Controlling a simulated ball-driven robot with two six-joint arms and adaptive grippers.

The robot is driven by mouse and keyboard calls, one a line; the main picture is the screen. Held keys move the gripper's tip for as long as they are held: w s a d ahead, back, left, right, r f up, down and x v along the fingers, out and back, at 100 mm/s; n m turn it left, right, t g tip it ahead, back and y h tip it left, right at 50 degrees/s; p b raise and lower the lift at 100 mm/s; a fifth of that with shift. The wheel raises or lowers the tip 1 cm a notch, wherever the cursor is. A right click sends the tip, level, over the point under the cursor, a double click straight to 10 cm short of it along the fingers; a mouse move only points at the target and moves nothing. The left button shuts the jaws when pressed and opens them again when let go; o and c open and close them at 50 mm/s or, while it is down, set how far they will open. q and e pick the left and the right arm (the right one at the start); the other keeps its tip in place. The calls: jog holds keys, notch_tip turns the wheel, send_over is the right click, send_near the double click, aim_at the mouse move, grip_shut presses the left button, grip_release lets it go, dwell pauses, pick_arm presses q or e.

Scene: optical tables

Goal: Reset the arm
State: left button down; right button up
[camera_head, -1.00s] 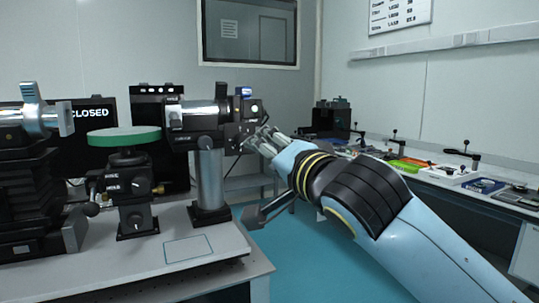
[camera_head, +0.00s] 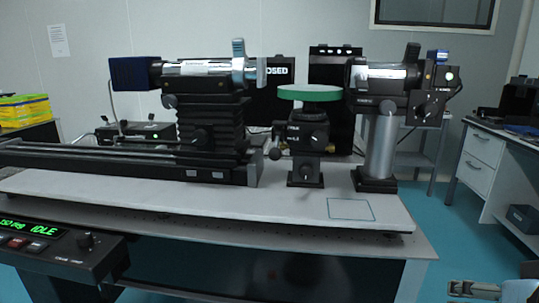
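My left gripper is not in view. A small pale and metallic part of my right arm shows at the bottom right corner of the head view. The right arm is clear of the optical instrument on the table. That instrument has a left barrel (camera_head: 205,68), a round green-edged stage (camera_head: 309,93) and a right barrel (camera_head: 384,75) on a metal post (camera_head: 381,148).
The instrument stands on a white optical table (camera_head: 270,203) with a marked square (camera_head: 351,209) near its front. A control box (camera_head: 62,247) reading IDLE is at the lower left. A side bench (camera_head: 500,160) is at the right. Teal floor is open between them.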

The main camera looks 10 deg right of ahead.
jog(key=s+a+f+n+g+y, duration=0.1)
jog(key=s+a+f+n+g, duration=0.1)
jog(key=s+f+n+g, duration=0.3)
jog(key=s+a+f+n+y, duration=0.1)
jog(key=s+a+f, duration=0.15)
jog(key=s, duration=0.35)
jog(key=s+d+f+g, duration=0.1)
jog(key=s+d+f, duration=0.1)
jog(key=f, duration=1.3)
jog(key=s+d+f+g, duration=0.1)
jog(key=s+d+f, duration=0.15)
jog(key=f, duration=1.15)
jog(key=s+f, duration=1.2)
jog(key=s, duration=0.4)
jog(key=shift+m+g, duration=0.3)
